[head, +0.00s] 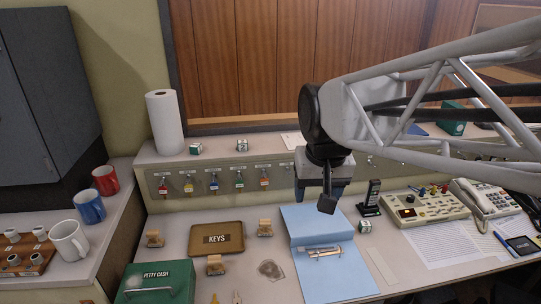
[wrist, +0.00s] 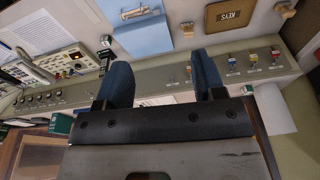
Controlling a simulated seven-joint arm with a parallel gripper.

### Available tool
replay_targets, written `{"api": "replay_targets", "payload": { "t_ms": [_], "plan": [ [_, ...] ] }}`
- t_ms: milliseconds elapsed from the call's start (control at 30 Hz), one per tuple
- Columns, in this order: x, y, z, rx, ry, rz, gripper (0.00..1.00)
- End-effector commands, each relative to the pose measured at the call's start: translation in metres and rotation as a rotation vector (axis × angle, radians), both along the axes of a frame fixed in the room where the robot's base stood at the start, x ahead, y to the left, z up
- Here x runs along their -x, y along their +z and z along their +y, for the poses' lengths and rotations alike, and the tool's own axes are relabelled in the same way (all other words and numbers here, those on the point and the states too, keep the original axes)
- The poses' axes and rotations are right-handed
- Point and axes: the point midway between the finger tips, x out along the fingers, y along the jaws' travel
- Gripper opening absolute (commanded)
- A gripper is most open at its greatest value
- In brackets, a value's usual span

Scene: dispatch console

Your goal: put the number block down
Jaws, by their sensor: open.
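Several small white-and-green number blocks are in the head view. One (head: 365,226) sits on the desk just in front of the cordless phone, right of the blue folder. Two more, one (head: 195,148) near the paper towel roll and one (head: 242,145) further right, sit on the raised ledge. My gripper (head: 327,198) hangs over the back of the desk, above the blue folder's far end, apart from every block. In the wrist view my gripper (wrist: 163,82) has its two dark fingers spread wide, with nothing between them.
A blue folder (head: 330,272) with a clip lies below my gripper. A brown KEYS tray (head: 216,239), green petty cash box (head: 157,283), cordless phone (head: 372,195), and button console (head: 425,206) surround it. Keys hang along the ledge's front.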

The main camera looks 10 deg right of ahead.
Motion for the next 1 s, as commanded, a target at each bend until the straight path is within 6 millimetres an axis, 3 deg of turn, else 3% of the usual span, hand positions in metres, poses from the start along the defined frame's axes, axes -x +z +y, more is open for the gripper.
{"api": "replay_targets", "payload": {
  "t_ms": [200,400,600,1000],
  "plan": [
    [0.057,-0.028,-0.013,0.012,0.028,-0.021,0.63],
    [0.091,-0.048,-0.019,0.021,0.048,-0.031,0.63],
    [0.103,-0.056,-0.020,0.024,0.056,-0.035,0.63],
    [0.103,-0.056,-0.020,0.024,0.056,-0.035,0.63]
  ]
}}
